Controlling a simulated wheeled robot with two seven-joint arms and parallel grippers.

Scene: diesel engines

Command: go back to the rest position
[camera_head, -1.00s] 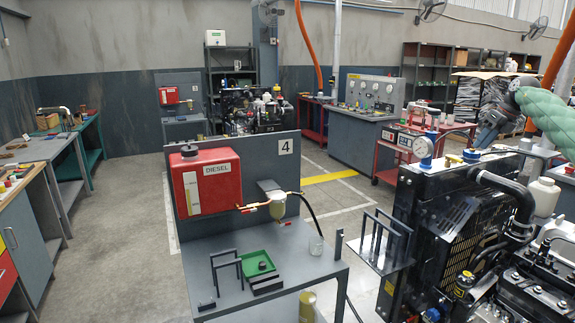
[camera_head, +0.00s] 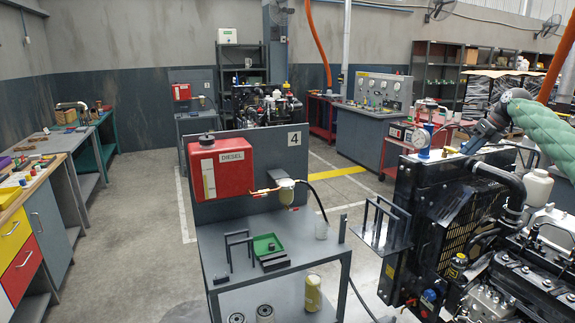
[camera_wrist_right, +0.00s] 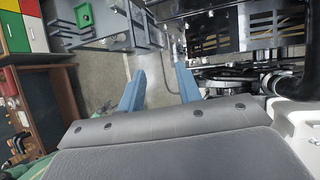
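My right gripper (camera_head: 469,146) is at the upper right in the head view, at the end of my green-sleeved arm, over the top of the big black diesel engine (camera_head: 440,200). In the right wrist view its two blue fingers (camera_wrist_right: 158,88) are spread apart with nothing between them. Floor and parts of the engine (camera_wrist_right: 240,40) show beyond them. I cannot tell the exact gap to the engine. My left gripper is not in view.
A grey stand (camera_head: 215,262) carries a red diesel tank (camera_head: 220,166) and a green tray (camera_head: 278,243). Cans, including a yellowish one (camera_head: 312,293), stand on its lower shelf. Workbenches (camera_head: 60,165) line the left. Floor between them (camera_head: 140,220) is clear.

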